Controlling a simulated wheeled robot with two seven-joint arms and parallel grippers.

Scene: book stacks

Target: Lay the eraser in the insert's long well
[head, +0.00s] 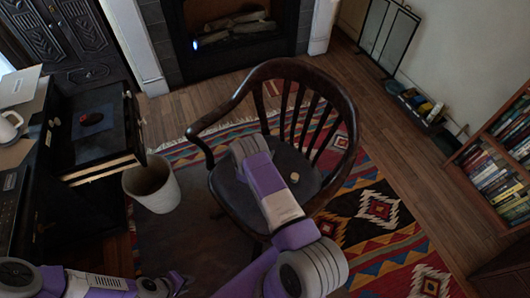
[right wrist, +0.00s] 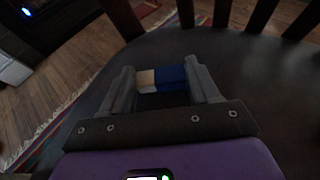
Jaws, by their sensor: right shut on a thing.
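The eraser (right wrist: 172,78), blue with a white end, is between the fingers of my right gripper (right wrist: 165,85) in the right wrist view, over the dark chair seat. An open desk drawer (head: 98,137) with a dark interior stands at the left, holding a small dark red item (head: 91,118). I cannot make out an insert or its long well there. My left gripper (head: 176,283) is small at the bottom left, apart from the desk; its jaw opening is unclear.
A white waste bin (head: 153,186) stands between drawer and chair. A mug (head: 9,127) is on the desk. A bookcase (head: 497,160) is at the right.

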